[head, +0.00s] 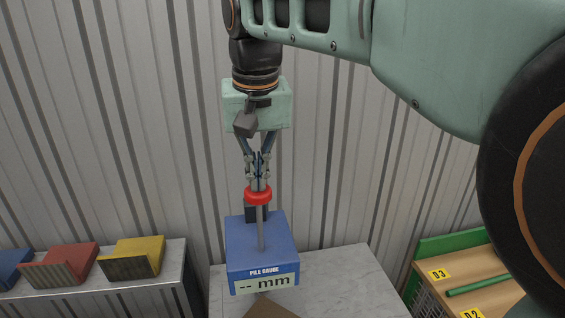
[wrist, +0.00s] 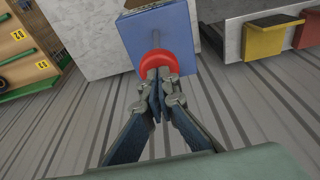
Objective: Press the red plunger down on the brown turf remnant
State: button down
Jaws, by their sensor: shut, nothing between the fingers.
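The red plunger (head: 258,194) is a round red knob on a grey rod standing up from the blue pile gauge (head: 262,244). The gauge's display reads "-- mm". The brown turf remnant (head: 271,308) shows only as a small piece at the bottom edge of the head view, in front of the gauge. My gripper (head: 259,184) is shut and points down, its fingertips right at the top of the red knob. In the wrist view the shut fingertips (wrist: 157,76) overlap the red knob (wrist: 158,61); I cannot tell whether they touch it.
The gauge stands at a pale grey bench (head: 345,272). On the left, a lower shelf holds a yellow holder (head: 133,257), a red holder (head: 62,266) and a blue one (head: 12,268). On the right is a wooden rack (head: 462,277) with numbered tags. A corrugated wall is close behind.

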jog(key=shift+f+b, duration=3.25)
jog(key=shift+f, duration=1.55)
jog(key=shift+r, duration=0.1)
notch_tip(320, 180, up, 15)
jog(key=p, duration=1.4)
jog(key=shift+r, duration=0.15)
